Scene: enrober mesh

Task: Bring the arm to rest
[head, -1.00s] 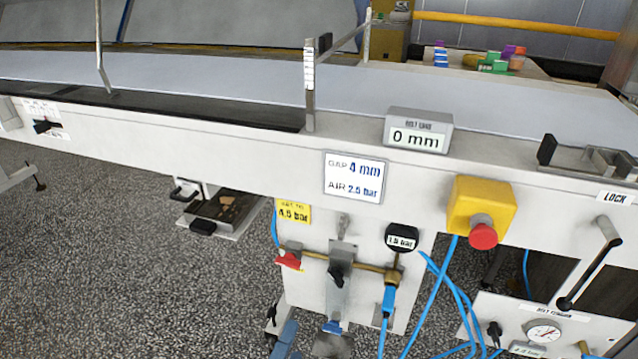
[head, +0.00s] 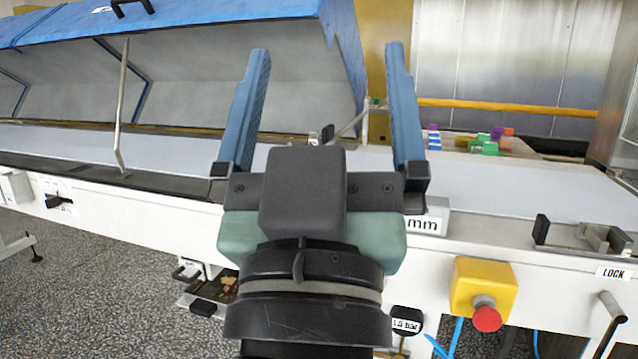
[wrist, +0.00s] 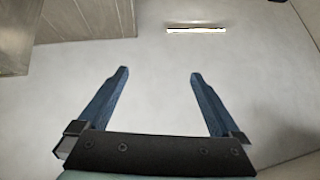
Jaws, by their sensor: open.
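My gripper (head: 322,95) is in the middle of the head view, raised in front of the belt machine. Its two blue fingers point up and stand wide apart, with nothing between them. In the wrist view my gripper (wrist: 158,85) is also open and empty. Beyond its fingers there is a plain pale surface (wrist: 160,60) with a bright light strip (wrist: 196,30). My gripper and wrist hide the middle of the machine's front, including most of the belt gauge box (head: 432,217).
A pale belt (head: 520,190) runs across the machine under a raised blue-edged hood (head: 180,75). A yellow box with a red button (head: 487,318) and a metal bracket (head: 590,237) are at right. Small coloured blocks (head: 490,142) lie behind. A rod (head: 121,110) stands at left.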

